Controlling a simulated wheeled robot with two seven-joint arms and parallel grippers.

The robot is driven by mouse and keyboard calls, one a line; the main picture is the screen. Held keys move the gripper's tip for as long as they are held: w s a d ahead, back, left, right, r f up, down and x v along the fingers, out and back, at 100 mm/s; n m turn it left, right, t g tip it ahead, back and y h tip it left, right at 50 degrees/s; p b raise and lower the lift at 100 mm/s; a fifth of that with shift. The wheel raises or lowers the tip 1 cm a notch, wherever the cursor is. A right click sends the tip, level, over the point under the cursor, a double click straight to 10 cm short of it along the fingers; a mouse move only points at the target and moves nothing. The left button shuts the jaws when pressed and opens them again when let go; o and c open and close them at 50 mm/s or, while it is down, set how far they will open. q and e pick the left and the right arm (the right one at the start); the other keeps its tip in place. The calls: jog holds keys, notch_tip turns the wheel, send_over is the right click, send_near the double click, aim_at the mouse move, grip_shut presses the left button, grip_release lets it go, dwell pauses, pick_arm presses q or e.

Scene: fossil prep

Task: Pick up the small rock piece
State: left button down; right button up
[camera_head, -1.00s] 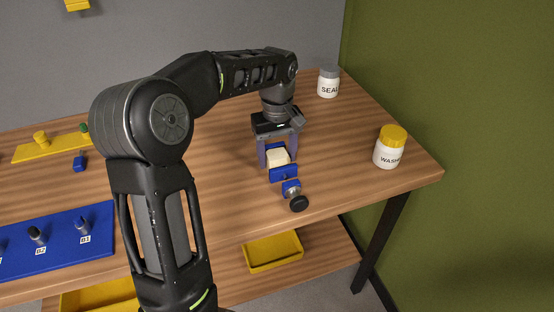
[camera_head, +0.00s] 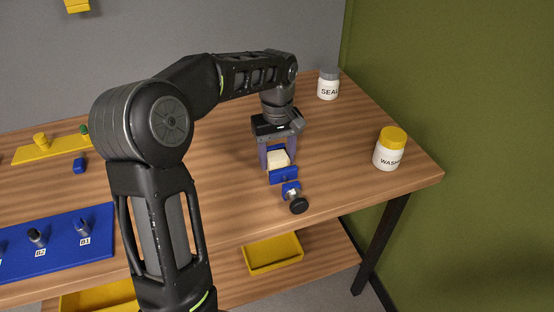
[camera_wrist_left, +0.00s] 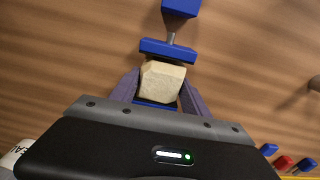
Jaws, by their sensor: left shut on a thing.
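The small rock piece (camera_head: 278,158) is pale cream and blocky. It sits between the jaws of a blue vise (camera_head: 284,176) on the wooden table; the rock also shows in the left wrist view (camera_wrist_left: 162,81), with a blue vise jaw (camera_wrist_left: 168,50) just beyond it. My left gripper (camera_head: 279,160) points down over the vise, its two purple-grey fingers on either side of the rock and shut on it. In the left wrist view the fingers (camera_wrist_left: 160,92) flank the rock. The rock's underside is hidden. My right gripper is not in view.
A white jar with a grey lid (camera_head: 328,86) and a white jar with a yellow lid (camera_head: 389,150) stand to the right. A blue mat (camera_head: 60,250) with labelled tools and a yellow rack (camera_head: 52,148) lie left. A yellow tray (camera_head: 273,253) sits on the lower shelf.

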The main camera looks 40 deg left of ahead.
aim_at(278, 154)
pick_arm(q)
jog(key=shift+r, duration=0.15)
notch_tip(278, 154, up, 5)
jog(key=shift+w+f, duration=0.1)
notch_tip(278, 154, up, 5)
jog(key=p, duration=0.3)
dwell(0.4)
